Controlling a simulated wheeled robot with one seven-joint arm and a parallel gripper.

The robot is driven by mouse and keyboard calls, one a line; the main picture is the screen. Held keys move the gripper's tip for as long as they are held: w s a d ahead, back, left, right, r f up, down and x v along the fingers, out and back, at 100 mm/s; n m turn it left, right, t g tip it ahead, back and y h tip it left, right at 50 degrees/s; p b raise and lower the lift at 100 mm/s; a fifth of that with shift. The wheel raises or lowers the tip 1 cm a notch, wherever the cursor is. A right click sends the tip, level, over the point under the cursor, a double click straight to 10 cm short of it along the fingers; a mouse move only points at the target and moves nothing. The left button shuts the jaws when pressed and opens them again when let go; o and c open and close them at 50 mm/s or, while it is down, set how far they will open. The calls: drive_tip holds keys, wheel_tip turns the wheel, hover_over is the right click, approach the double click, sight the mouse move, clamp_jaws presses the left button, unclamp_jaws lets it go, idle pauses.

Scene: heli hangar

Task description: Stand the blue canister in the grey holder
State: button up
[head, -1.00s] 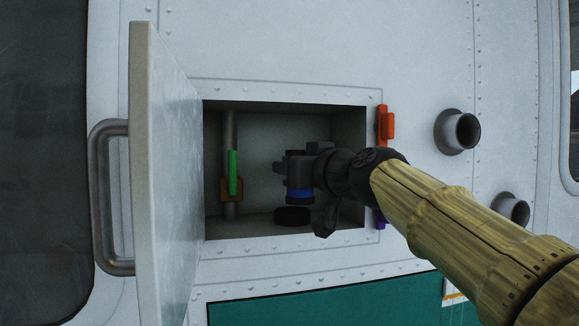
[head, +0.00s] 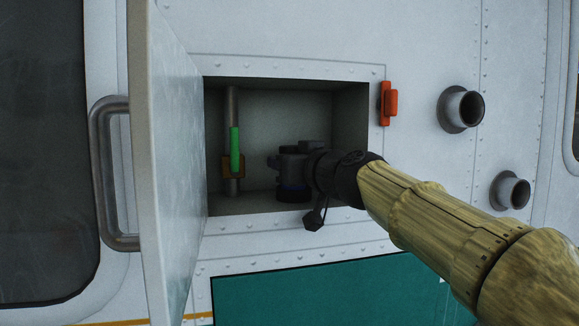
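My gripper (head: 291,160) reaches from the right into an open recessed compartment in the white wall. It is shut on the blue canister (head: 292,186), of which only a thin, dark blue strip shows below the fingers. The canister looks upright. The grey holder (head: 293,196) is a dark round cup on the compartment floor, directly under the canister. The canister's lower end appears to be at or inside the holder's opening; the shadow hides how deep it sits. My gripper and wrist cover the canister's upper part.
Inside, a green tube (head: 235,148) is on a vertical pipe (head: 232,104) with an orange clamp (head: 228,168). An orange latch (head: 389,104) and two pipe stubs (head: 461,108) (head: 510,190) are right of the opening.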

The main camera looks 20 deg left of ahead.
drive_tip(key=shift+f, duration=0.15)
drive_tip(key=o, duration=1.1)
drive_tip(key=shift+w, duration=0.1)
drive_tip(key=shift+c, duration=0.2)
drive_tip(key=shift+s, duration=0.2)
drive_tip(key=shift+r, duration=0.2)
drive_tip(key=shift+d+f, duration=0.15)
drive_tip(key=b+v, duration=0.8)
drive_tip(key=v, duration=0.3)
drive_tip(key=shift+s+d, duration=0.25)
